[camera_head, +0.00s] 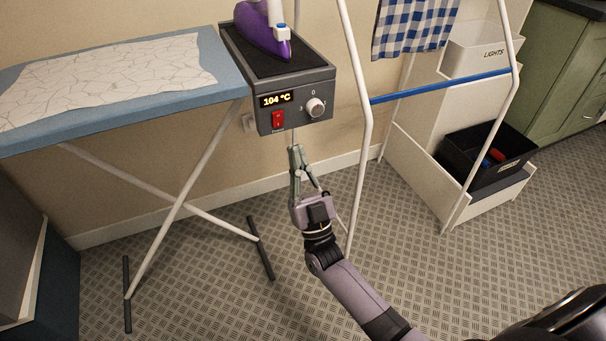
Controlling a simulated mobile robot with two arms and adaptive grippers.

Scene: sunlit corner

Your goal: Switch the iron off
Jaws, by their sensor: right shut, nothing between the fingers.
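The purple iron (262,30) rests on a dark grey base unit (296,92) at the right end of the ironing board. The unit's front has a display (277,99) reading 104 °C. Below the display is a red rocker switch (278,119), and to its right a round white knob (315,107) with a 0 mark above it. My right gripper (295,150) is shut and empty, pointing up, just below the unit's front and a little right of the red switch. It appears apart from the switch. My left gripper is not in view.
The ironing board (205,95) with a cracked-pattern cover stands at left on crossed white legs. A white drying rack (364,130) with a blue bar stands right of my gripper. Behind it are a checked cloth (412,28), a white bin (478,50) and a black crate (512,158).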

